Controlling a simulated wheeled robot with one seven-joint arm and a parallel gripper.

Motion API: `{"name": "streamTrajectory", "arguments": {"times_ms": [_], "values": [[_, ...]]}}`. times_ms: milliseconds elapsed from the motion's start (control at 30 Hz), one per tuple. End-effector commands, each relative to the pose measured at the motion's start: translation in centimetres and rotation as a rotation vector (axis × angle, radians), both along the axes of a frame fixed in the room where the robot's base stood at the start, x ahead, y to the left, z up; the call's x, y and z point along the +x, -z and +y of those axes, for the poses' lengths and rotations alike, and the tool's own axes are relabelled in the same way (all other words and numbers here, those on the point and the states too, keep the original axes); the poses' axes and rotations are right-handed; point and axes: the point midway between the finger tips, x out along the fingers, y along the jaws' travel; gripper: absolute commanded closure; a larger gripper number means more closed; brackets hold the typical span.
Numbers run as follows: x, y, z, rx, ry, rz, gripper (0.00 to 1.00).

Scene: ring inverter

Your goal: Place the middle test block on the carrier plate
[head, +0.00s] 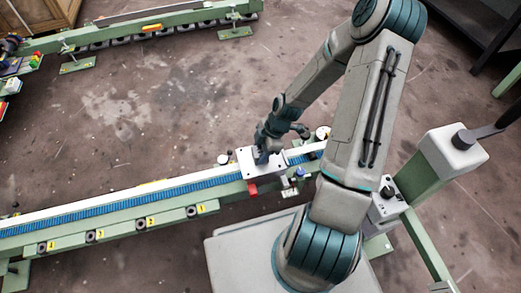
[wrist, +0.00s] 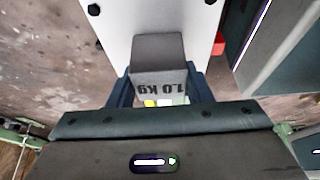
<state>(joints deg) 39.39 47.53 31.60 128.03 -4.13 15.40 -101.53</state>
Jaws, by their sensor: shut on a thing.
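My gripper (wrist: 160,88) is shut on a grey test block (wrist: 157,52) marked 1.0 KG, with one blue finger on each side. The marking reads upside down in the wrist view. The white carrier plate (wrist: 121,22), with dark bolts near its corners, lies behind the block in that view. In the head view my gripper (head: 264,150) is at the carrier plate (head: 245,166), which sits across the conveyor. The block is mostly hidden there by the gripper. I cannot tell whether the block touches the plate.
The conveyor (head: 130,205) with a blue belt and yellow numbered tags runs left from the plate. A red part (head: 252,189) sits at the plate's near edge. White round knobs (head: 322,132) stand close by. A grey control box (head: 387,207) stands to the right.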

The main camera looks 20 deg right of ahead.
Motion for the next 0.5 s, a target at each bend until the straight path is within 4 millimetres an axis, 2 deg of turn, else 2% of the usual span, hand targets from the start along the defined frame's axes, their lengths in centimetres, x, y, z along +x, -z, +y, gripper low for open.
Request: {"name": "streamTrajectory", "arguments": {"times_ms": [67, 100, 167, 500], "values": [[0.04, 0.2, 0.03, 0.001, 0.0, -0.001, 1.0], [-0.01, 0.21, 0.0, 0.0, 0.0, 0.0, 0.46], [-0.01, 0.19, 0.0, 0.0, 0.0, 0.0, 0.33], [0.0, -0.25, -0.02, 0.0, 0.0, 0.0, 0.33]]}}
